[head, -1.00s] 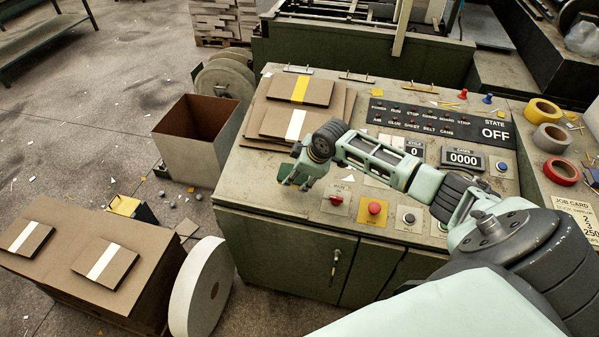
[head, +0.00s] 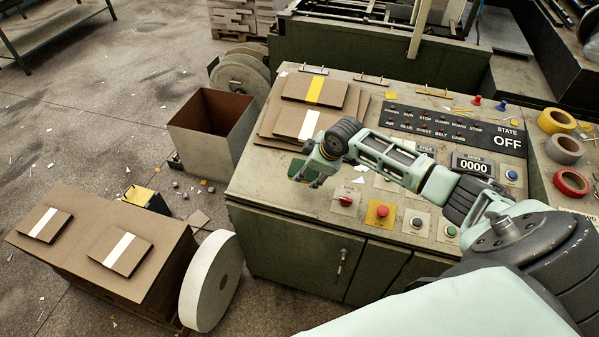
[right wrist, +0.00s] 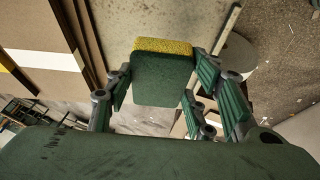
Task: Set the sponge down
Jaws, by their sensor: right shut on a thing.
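The sponge (right wrist: 163,78), dark green with a yellow layer along its far edge, sits between the fingers of my right gripper in the right wrist view. My right gripper (head: 308,178) is shut on it. In the head view the gripper hangs above the front left part of the console top (head: 262,180), fingers pointing down. The sponge is hardly visible there, mostly hidden by the gripper. I cannot tell the exact gap between sponge and surface. My left gripper is not in view.
Brown boards with striped bands (head: 350,104) lie behind the gripper on the console. A red button (head: 382,211) and other controls sit to its right. An open box (head: 205,150), a board stack (head: 165,240) and a white roll (head: 205,285) stand on the floor at left.

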